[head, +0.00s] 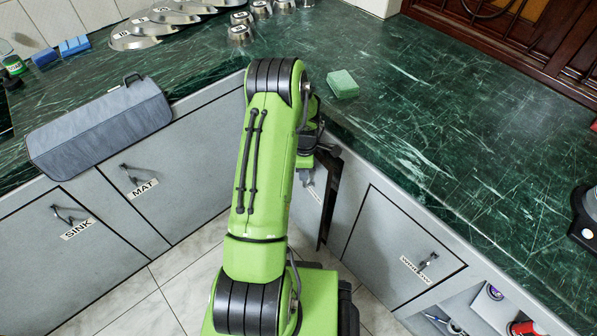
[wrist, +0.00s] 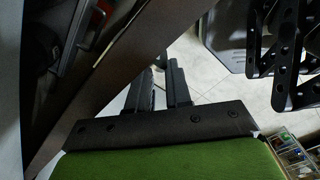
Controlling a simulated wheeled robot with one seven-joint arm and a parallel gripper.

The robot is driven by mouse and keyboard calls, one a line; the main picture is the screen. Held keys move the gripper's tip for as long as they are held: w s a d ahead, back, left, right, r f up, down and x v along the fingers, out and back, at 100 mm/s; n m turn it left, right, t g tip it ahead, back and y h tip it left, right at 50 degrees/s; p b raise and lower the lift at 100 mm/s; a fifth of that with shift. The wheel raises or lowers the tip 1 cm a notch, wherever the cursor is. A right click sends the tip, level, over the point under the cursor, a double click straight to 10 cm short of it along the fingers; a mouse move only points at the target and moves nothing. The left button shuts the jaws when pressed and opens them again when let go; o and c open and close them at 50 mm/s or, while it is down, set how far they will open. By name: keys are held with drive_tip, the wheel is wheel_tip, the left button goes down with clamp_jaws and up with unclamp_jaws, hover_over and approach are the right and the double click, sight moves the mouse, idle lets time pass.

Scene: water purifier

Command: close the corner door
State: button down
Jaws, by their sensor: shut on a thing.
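The corner door (head: 312,187) is a light grey panel below the counter's inner corner. It stands ajar, with its dark edge and a dark gap on its right. Its label is partly visible, and my arm covers much of the door. My gripper (head: 304,172) is at the door's upper part, mostly hidden by my wrist. In the wrist view, my two dark fingers (wrist: 160,88) are close together beside a slanting panel edge. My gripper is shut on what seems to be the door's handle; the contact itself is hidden.
The MAT door (head: 145,205) and SINK door (head: 65,250) on the left look closed, as does the door on the right (head: 395,245). The tiled floor (head: 165,290) is clear.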

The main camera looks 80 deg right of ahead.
drive_tip(key=shift+s+a+f, duration=0.2)
drive_tip(key=shift+s+a, duration=0.2)
drive_tip(key=shift+s, duration=0.05)
drive_tip(key=c, duration=1.2)
unclamp_jaws()
drive_tip(key=shift+r, duration=0.1)
drive_tip(key=shift+w, duration=0.1)
drive_tip(key=shift+d+r, duration=0.1)
drive_tip(key=shift+r, duration=0.05)
wheel_tip(320, 180, up, 16)
drive_tip(key=p, duration=0.5)
drive_tip(key=shift+w+d+f, duration=0.1)
drive_tip(key=shift+d+f, duration=0.05)
drive_tip(key=shift+f, duration=0.1)
drive_tip(key=shift+c, duration=0.4)
